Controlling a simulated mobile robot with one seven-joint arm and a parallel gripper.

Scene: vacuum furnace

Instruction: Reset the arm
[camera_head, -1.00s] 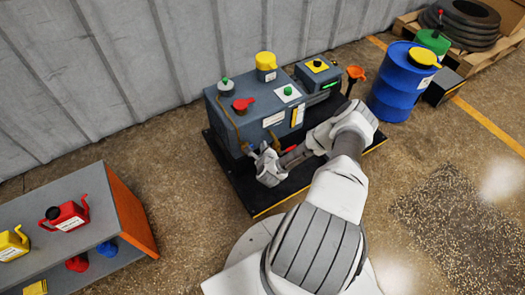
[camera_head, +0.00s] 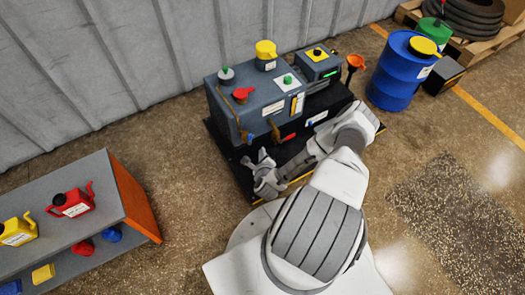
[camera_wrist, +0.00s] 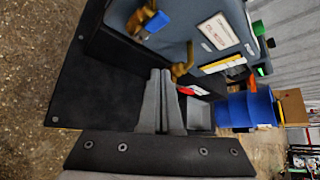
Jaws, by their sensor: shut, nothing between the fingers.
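My arm reaches from the bottom of the head view toward the front of the grey vacuum furnace machine (camera_head: 240,115). My gripper (camera_head: 256,160) is in front of the machine's lower left, above its black base plate (camera_head: 240,185). In the wrist view my gripper's two grey fingers (camera_wrist: 160,100) are together with nothing between them. The machine's face also shows in the wrist view (camera_wrist: 200,25), with a blue-tipped brass valve (camera_wrist: 150,20) beyond the fingers. The fingers look apart from the machine.
A shelf (camera_head: 135,195) with red (camera_head: 73,202) and yellow (camera_head: 17,230) jugs stands at the left. A grey corrugated wall (camera_head: 150,50) runs behind. Floor at the right is clear.

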